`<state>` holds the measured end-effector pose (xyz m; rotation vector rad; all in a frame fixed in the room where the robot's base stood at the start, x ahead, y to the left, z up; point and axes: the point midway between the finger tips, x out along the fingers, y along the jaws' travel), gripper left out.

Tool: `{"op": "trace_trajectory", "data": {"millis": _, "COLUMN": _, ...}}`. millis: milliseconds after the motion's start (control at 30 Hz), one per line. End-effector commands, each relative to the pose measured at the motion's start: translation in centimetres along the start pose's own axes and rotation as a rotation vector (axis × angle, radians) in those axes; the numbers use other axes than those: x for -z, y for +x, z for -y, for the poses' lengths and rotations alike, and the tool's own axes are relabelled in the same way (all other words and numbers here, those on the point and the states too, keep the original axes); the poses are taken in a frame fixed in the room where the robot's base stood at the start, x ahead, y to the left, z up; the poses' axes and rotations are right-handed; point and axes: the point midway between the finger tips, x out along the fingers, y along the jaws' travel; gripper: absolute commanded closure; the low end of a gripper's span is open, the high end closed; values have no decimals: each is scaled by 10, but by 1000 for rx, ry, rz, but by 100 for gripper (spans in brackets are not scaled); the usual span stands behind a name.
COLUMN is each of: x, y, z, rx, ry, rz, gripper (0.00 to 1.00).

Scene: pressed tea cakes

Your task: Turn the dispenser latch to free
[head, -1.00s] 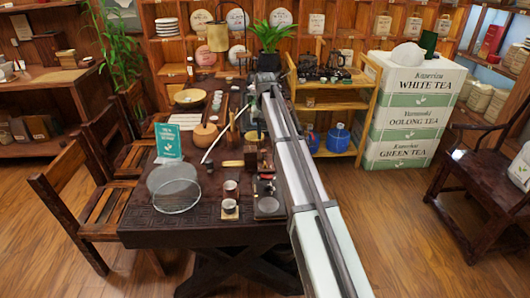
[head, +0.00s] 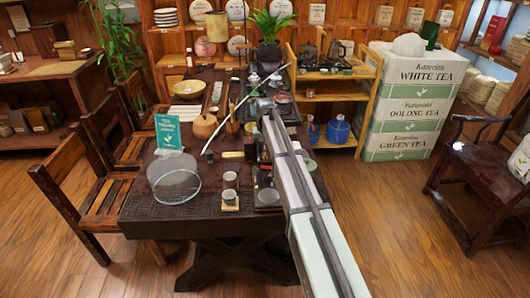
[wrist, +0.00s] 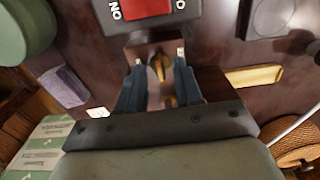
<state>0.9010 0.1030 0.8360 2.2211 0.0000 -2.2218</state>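In the wrist view a small brass latch (wrist: 157,66) sits on a brown wooden block (wrist: 218,88), which looks like the dispenser. My gripper (wrist: 154,60) has its two dark blue fingers apart, one on each side of the latch. I see gaps beside the latch, and contact is not clear. In the head view the brown dispenser (head: 250,148) stands on the dark table, partly behind my arm. My fingers are hard to make out there.
A device with a red switch (wrist: 147,8) is close to the dispenser. A yellow stick (wrist: 253,76), a purple block (wrist: 63,87) and a green canister (wrist: 25,30) lie around. Cups (head: 230,189) and a glass dome (head: 174,180) stand on the table's near part.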

Motion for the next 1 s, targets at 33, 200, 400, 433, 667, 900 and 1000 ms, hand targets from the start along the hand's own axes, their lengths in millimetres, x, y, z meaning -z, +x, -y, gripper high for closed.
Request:
{"op": "trace_trajectory", "data": {"millis": 33, "x": 0, "y": 2, "z": 0, "rx": 0, "ry": 0, "rz": 0, "gripper": 65}}
{"op": "trace_trajectory", "data": {"millis": 200, "x": 0, "y": 5, "z": 0, "rx": 0, "ry": 0, "rz": 0, "gripper": 65}}
{"op": "trace_trajectory", "data": {"millis": 400, "x": 0, "y": 5, "z": 0, "rx": 0, "ry": 0, "rz": -1, "gripper": 66}}
{"op": "trace_trajectory", "data": {"millis": 433, "x": 0, "y": 5, "z": 0, "rx": 0, "ry": 0, "rz": 0, "gripper": 69}}
{"op": "trace_trajectory", "data": {"millis": 667, "x": 0, "y": 5, "z": 0, "rx": 0, "ry": 0, "rz": 0, "gripper": 91}}
{"op": "trace_trajectory", "data": {"millis": 900, "x": 0, "y": 5, "z": 0, "rx": 0, "ry": 0, "rz": 0, "gripper": 100}}
{"op": "trace_trajectory", "data": {"millis": 1000, "x": 0, "y": 5, "z": 0, "rx": 0, "ry": 0, "rz": 0, "gripper": 100}}
